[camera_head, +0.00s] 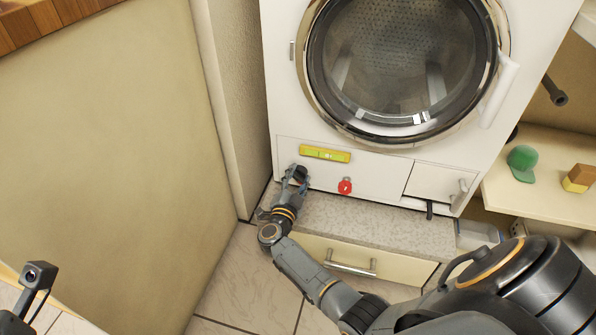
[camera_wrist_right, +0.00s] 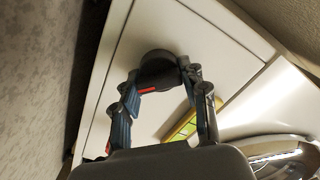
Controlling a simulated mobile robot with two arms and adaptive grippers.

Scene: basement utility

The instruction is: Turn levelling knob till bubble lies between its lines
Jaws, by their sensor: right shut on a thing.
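A yellow-green spirit level (camera_head: 325,154) sits on the lower front panel of the white front-loading washer. Part of it shows in the right wrist view (camera_wrist_right: 181,125). The bubble is too small to place against its lines. My right gripper (camera_head: 297,174) is below and left of the level. In the wrist view its fingers are shut on a dark round knob (camera_wrist_right: 156,62) on the white panel; the fingers partly hide the knob. A red knob (camera_head: 345,186) stands on the panel to the right, apart from the gripper.
The washer (camera_head: 279,100) stands on a speckled plinth (camera_head: 370,222) with a drawer (camera_head: 385,265) below. A wall (camera_head: 236,90) is close on the left. A shelf (camera_head: 535,185) on the right holds a green cap (camera_head: 522,162) and a small block (camera_head: 578,178).

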